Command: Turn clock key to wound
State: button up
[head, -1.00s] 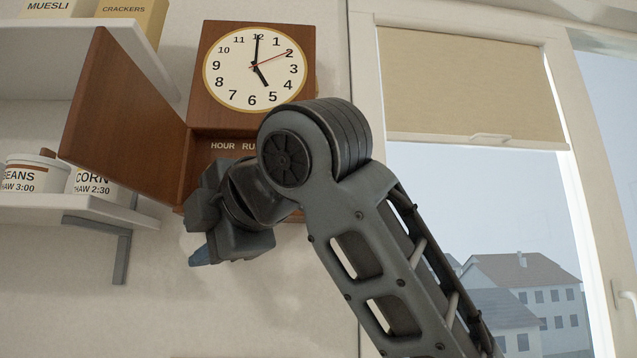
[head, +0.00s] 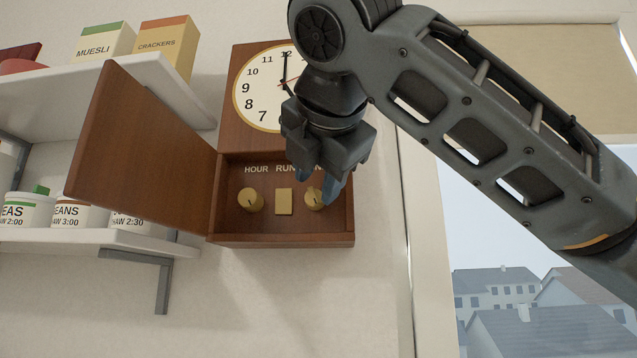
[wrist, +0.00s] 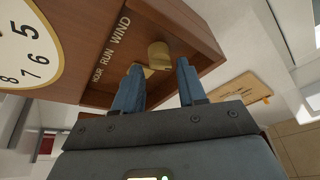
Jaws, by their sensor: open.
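The wooden wall clock (head: 232,120) has its lower compartment open. Inside are a round brass left knob (head: 250,201) under HOUR, a rectangular brass piece (head: 283,203) under RUN, and a round brass right knob (head: 312,199). My gripper (head: 317,188) is open in front of the right knob and partly covers it and its label. In the wrist view, this knob (wrist: 158,53) lies just past my gripper (wrist: 158,66), roughly centred between the blue fingertips, beside the word WIND. I cannot tell if the fingers touch it. Its pointer direction is unclear.
The compartment's wooden door (head: 140,150) hangs open to the left. Shelves (head: 120,85) with boxes and labelled tubs stand further left. A window with a blind (head: 540,50) is on the right. The wall below the clock is clear.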

aim_at(315, 193)
jog(key=shift+p+x, duration=0.3)
jog(key=shift+x, duration=1.3)
jog(key=c, duration=0.7)
jog(key=shift+c, duration=0.2)
jog(key=shift+f+b, duration=0.1)
jog(key=shift+b, duration=0.2)
